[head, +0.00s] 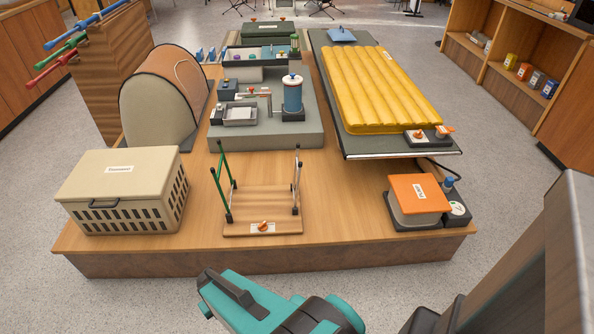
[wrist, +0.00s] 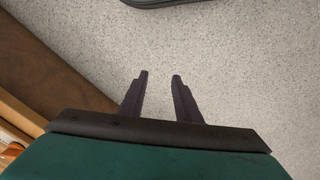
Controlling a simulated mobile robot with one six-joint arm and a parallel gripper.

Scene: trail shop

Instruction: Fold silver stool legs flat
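A small wooden stool (head: 262,196) lies upside down on the table, its legs pointing up. The silver legs (head: 297,172) stand upright on its right side, with dark joints at the seat. The green legs (head: 219,190) stand on its left side, leaning a little. An orange knob (head: 263,227) sits on the near edge of the seat. My gripper (wrist: 160,74) is open and empty in the wrist view, over bare floor. In the head view my teal arm is at the bottom, in front of the table.
A cream crate (head: 118,215) stands left of the stool. An orange-topped box (head: 418,196) stands to the right. A grey platform (head: 270,138) with a blue cylinder is behind, and a yellow mattress (head: 380,90) is back right. Table surface around the stool is bare.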

